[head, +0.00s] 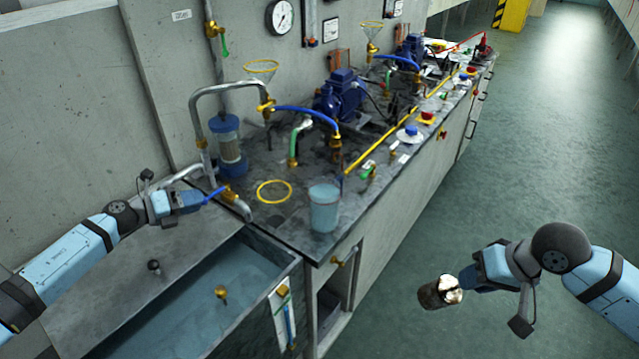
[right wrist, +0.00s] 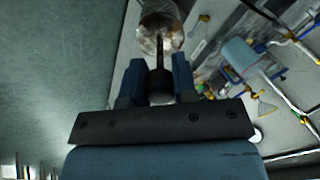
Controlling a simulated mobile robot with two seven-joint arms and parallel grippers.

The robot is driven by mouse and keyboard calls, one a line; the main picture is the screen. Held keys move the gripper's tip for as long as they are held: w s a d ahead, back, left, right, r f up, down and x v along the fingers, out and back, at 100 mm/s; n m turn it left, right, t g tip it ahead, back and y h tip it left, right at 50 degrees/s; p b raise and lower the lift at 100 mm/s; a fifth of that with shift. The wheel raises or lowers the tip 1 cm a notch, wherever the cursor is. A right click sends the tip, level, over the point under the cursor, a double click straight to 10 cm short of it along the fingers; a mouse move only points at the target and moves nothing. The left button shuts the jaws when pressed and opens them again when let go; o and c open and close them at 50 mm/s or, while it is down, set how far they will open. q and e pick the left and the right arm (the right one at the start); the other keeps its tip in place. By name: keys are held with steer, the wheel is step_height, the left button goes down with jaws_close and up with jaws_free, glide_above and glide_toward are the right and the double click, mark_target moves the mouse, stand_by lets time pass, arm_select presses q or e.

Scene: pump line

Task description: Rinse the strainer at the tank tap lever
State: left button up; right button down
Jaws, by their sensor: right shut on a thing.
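The strainer (head: 438,293), a small brownish metal cylinder with a bright patch at one end, is in my right gripper (head: 462,281), held out over the floor right of the bench. In the right wrist view, the strainer (right wrist: 160,30) is beyond the fingers, and its dark stem sits between them. My left gripper (head: 204,199) is at the grey pipe by the tank, beside a bright blue piece (head: 217,192) that looks like the tap lever. I cannot tell whether it touches the lever or how its jaws stand. The tank (head: 290,262) holds water.
A light-blue beaker (head: 324,207) stands near the bench's front edge, with a yellow ring (head: 273,191) behind it. A blue pump (head: 341,94), hoses and a funnel (head: 262,70) stand farther back. The green floor (head: 510,130) at right is clear.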

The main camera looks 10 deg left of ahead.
mark_target(209, 198)
arm_select(q)
steer(key=shift+x, duration=2.05)
